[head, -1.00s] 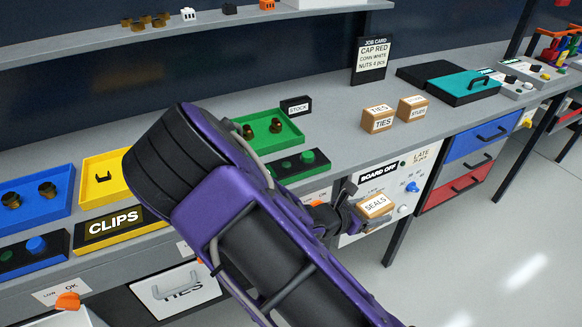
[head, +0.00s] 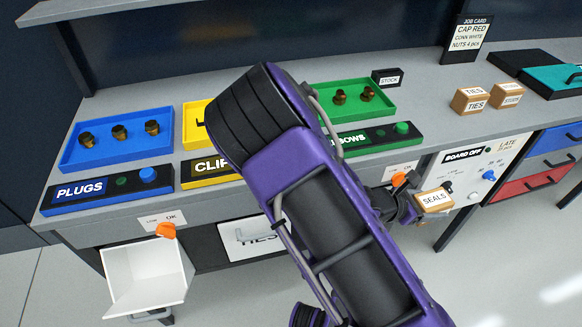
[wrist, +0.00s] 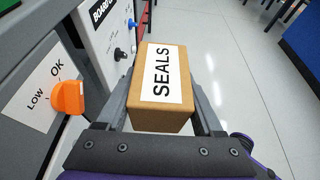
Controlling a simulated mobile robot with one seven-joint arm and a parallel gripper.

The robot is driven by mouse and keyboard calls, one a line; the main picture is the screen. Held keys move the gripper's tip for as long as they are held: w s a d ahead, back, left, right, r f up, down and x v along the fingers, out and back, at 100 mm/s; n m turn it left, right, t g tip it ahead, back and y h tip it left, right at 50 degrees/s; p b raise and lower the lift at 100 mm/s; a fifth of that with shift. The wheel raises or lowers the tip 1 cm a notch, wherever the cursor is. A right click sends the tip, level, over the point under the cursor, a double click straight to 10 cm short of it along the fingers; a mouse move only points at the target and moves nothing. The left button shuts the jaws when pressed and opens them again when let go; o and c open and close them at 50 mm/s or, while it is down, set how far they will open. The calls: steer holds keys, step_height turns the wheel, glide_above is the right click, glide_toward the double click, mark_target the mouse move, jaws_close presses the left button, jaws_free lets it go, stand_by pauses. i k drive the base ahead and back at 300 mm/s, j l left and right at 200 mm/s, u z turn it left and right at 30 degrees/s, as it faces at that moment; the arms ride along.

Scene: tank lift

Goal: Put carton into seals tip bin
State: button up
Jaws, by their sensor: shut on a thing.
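The carton is a small brown box with a white SEALS label, seen in the head view (head: 433,202) and the wrist view (wrist: 158,88). My gripper (head: 418,203) is shut on it, with one finger on each side in the wrist view. It holds the carton in the air in front of the bench, near the white BOARD OFF panel. An open white tip bin (head: 146,276) hangs tilted out under the bench at the lower left of the head view, well left of the carton. Its front label is hidden, and its inside looks empty.
A shut bin labelled TIES (head: 246,240) sits under the bench, partly behind my arm. Orange knobs (head: 166,230) (wrist: 67,97) stick out of the bench front. Blue, yellow and green trays stand on top. Floor in front is clear.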

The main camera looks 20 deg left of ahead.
mark_target(169, 274)
steer(key=k+j+z, duration=0.1)
steer(key=k+j, duration=0.2)
steer(key=j, duration=0.25)
steer(key=k+j+z, duration=0.1)
steer(key=k+j, duration=0.2)
steer(key=j, duration=0.25)
steer(key=k+j+z, duration=0.1)
steer(key=k+j, duration=0.25)
steer(key=j, duration=0.15)
steer(key=k+j+z, duration=0.15)
steer(key=k+j, duration=0.2)
steer(key=j, duration=0.1)
